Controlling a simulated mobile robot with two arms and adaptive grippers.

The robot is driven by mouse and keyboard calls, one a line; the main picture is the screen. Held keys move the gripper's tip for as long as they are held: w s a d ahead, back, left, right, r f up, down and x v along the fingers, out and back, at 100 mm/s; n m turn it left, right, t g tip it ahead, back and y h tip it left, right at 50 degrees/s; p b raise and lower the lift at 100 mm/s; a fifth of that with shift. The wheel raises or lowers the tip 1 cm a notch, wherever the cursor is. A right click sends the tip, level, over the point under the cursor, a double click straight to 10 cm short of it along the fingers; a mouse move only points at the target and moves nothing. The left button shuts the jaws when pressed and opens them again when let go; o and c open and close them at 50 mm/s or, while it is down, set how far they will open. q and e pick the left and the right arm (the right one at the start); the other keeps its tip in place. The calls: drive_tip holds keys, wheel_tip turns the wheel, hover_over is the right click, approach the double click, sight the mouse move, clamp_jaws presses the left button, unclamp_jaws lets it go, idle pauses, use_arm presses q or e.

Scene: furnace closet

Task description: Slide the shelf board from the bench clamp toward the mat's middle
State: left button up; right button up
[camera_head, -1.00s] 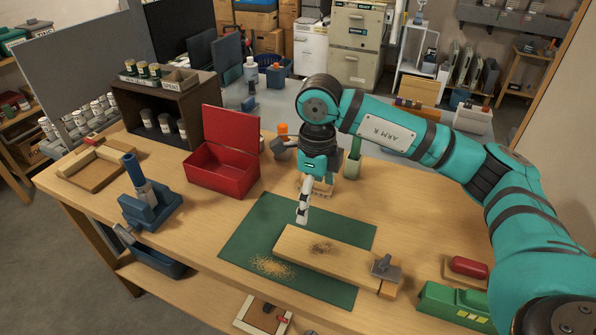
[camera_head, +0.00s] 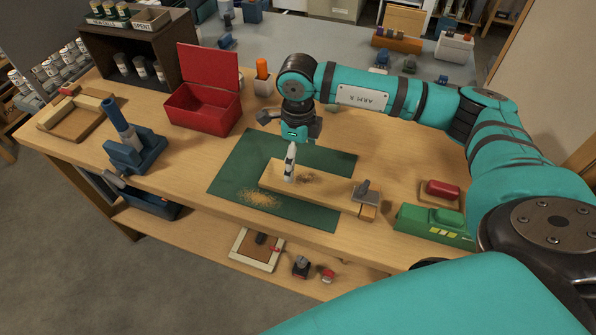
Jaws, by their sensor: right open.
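The shelf board (camera_head: 328,194) is a pale wooden plank lying across the green mat (camera_head: 232,172). Its right end is at the grey bench clamp (camera_head: 367,190), near the mat's right edge. A dark patch of shavings lies on the board. My right gripper (camera_head: 289,177) points down over the board's left part, its white fingertips at or just above the wood; I cannot tell whether they touch it. It is open and seems to hold nothing. My left gripper is out of view.
Wood shavings (camera_head: 258,199) lie on the mat's front left. A red open box (camera_head: 203,108) and a blue tool stand (camera_head: 135,150) are to the left. A green case (camera_head: 433,226) and a red block (camera_head: 440,190) stand right of the clamp. The bench front edge is close below the mat.

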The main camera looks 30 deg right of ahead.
sight(298, 179)
wheel_tip(298, 179, down, 7)
drive_tip(key=shift+f+p, duration=0.1)
drive_tip(key=shift+p, duration=0.55)
drive_tip(key=shift+f, duration=0.5)
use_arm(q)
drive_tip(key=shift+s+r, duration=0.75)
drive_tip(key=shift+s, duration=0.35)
use_arm(e)
drive_tip(key=c, duration=1.2)
